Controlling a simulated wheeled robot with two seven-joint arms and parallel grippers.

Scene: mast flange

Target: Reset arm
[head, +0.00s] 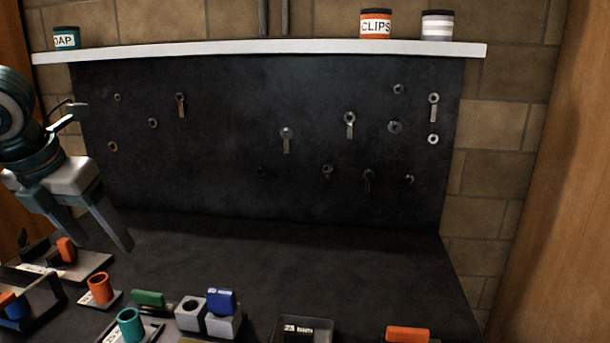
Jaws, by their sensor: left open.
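My left arm comes in from the left edge, and its gripper (104,242) hangs over the left part of the dark bench. The gripper points down, its two fingers are spread, and nothing is between them. It is above and behind the orange ring-shaped cylinder (99,288), apart from it as far as I can tell. My right gripper is not in the picture.
An orange block (66,250) on a plate, a teal cylinder (130,325), a green block (148,298), a blue block (221,301), a dark tray (303,330) and an orange bar (408,334) line the front. A shelf (270,48) holds cans above the pegboard. The bench's middle is clear.

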